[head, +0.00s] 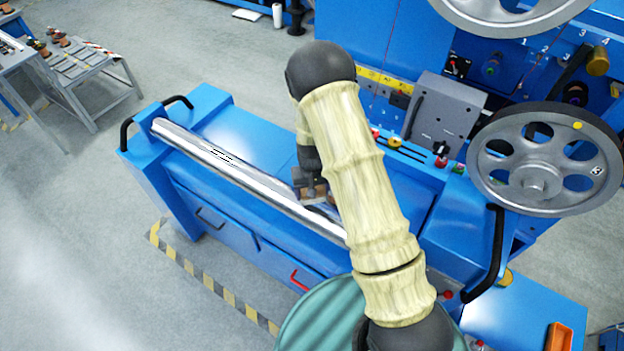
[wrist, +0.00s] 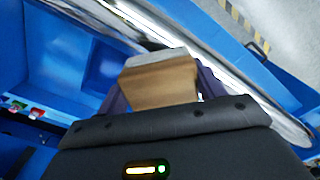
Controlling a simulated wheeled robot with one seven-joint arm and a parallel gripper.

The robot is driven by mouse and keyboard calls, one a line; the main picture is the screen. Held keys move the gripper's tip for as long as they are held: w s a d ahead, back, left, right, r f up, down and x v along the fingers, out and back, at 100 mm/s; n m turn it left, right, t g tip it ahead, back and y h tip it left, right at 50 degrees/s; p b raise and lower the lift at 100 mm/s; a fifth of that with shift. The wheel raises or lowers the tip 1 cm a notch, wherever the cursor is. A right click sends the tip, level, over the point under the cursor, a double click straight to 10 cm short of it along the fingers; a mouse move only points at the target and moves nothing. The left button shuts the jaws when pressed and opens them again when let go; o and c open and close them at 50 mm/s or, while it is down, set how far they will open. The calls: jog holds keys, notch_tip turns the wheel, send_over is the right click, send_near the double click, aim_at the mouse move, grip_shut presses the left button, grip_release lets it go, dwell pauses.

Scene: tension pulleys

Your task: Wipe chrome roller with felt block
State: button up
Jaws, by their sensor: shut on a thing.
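The chrome roller (head: 232,168) runs diagonally along the front of the blue machine, with a few short dark marks on its left part. It also crosses the wrist view (wrist: 217,52) from upper left to lower right. My gripper (head: 314,190) is shut on the felt block (wrist: 160,80), which shows a tan wooden body with a grey layer at its far end. The block is at the roller's right part, its grey end close against the roller; I cannot tell whether it touches. My arm hides the roller's right end in the head view.
Blue drawers with a black and a red handle (head: 299,280) are below the roller. A large spoked wheel (head: 545,160) and a grey control box (head: 446,115) stand at right. Black-yellow floor tape (head: 205,278) runs in front.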

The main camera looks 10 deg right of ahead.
notch_tip(320, 180, up, 2)
jog(key=shift+p, duration=0.5)
jog(key=shift+s+a+r+p, duration=0.1)
jog(key=shift+r+p, duration=0.15)
jog(key=shift+r, duration=0.2)
jog(key=shift+s+a+r+p, duration=0.1)
jog(key=shift+r+p, duration=0.15)
jog(key=shift+r, duration=0.15)
jog(key=shift+w+d, duration=0.15)
jog(key=shift+d, duration=0.05)
